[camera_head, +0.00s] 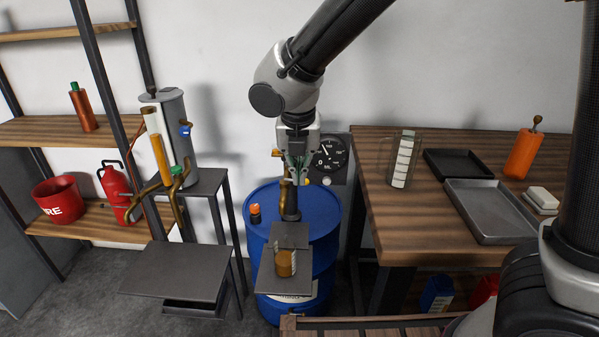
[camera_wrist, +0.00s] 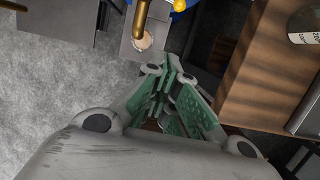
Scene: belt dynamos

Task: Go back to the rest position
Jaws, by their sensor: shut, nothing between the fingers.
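My gripper (camera_head: 297,172) hangs pointing down from the arm in the middle of the head view, over the blue drum (camera_head: 320,228). In the wrist view my gripper (camera_wrist: 170,75) shows its green-padded fingers drawn together, with nothing between them. A small glass of amber liquid (camera_head: 285,263) stands on a grey plate (camera_head: 290,237) in front of the drum, below and apart from my gripper. In the wrist view a brass spout (camera_wrist: 141,18) shows beyond the fingertips.
At right a wooden table (camera_head: 400,225) holds a glass jug (camera_head: 402,160), a metal tray (camera_head: 488,210) and an orange bottle (camera_head: 522,153). At left are a grey cylinder (camera_head: 176,130) with brass pipes, a dark low table (camera_head: 175,268) and shelves with a red extinguisher (camera_head: 116,190). A gauge (camera_head: 328,155) is behind.

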